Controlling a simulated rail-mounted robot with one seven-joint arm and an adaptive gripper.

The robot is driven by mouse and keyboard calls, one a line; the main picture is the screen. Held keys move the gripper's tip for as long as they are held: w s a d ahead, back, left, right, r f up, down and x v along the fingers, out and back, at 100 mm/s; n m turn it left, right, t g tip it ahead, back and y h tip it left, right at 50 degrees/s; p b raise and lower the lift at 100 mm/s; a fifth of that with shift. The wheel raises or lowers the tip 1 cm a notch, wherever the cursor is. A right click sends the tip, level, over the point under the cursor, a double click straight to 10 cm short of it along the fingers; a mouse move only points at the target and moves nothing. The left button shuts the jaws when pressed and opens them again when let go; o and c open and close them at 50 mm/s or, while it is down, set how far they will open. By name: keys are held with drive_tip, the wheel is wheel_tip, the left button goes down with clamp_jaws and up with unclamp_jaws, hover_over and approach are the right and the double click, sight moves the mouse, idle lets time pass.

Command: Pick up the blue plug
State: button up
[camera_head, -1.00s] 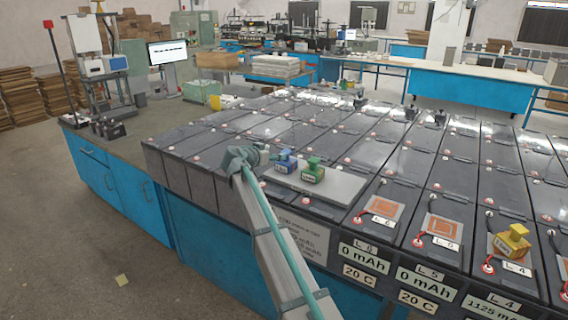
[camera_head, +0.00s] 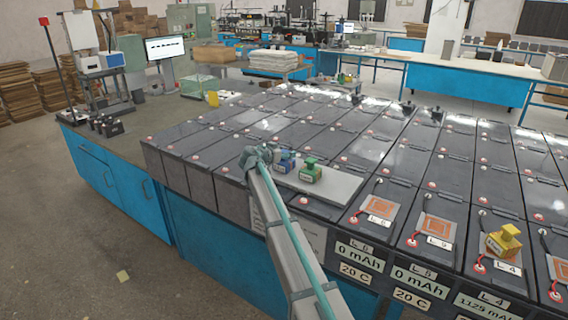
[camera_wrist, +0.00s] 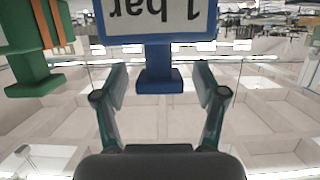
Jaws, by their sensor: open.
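The blue plug (camera_head: 286,161) stands on a light grey slab on top of the battery rows, just left of the green plug (camera_head: 310,171). In the wrist view the blue plug (camera_wrist: 160,52) fills the top centre, its label "1 bar" upside down. My gripper (camera_wrist: 160,84) is open, with one finger on each side of the blue plug's knob. Gaps show between the knob and both fingers. In the head view my gripper (camera_head: 262,155) is beside the plug's left side, and my arm hides part of the slab.
The green plug also shows at the upper left of the wrist view (camera_wrist: 32,50), outside the fingers. The grey slab (camera_head: 335,186) is bare right of the green plug.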

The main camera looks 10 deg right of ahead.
clamp_jaws()
drive_tip(key=shift+r, duration=0.1)
idle(0.4)
